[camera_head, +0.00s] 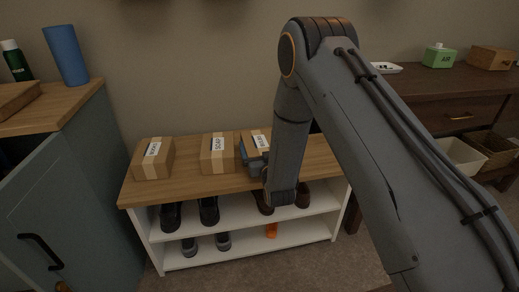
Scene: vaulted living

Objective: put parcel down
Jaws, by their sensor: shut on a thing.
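A cardboard parcel (250,136) with a white label is at my gripper (254,160), over the right part of the wooden top of the shoe rack (190,187). My gripper is shut on this parcel; the wrist and arm hide its right side. I cannot tell whether its underside touches the top. A second parcel labelled SOAP (211,163) sits just to the left on the top. A third parcel (143,168) with a white label and tape sits further left.
Shoes (209,211) and an orange item (271,231) lie on the rack's lower shelves. A grey-blue cabinet (66,181) with a blue cylinder (66,55) stands left. The front strip of the rack top is clear.

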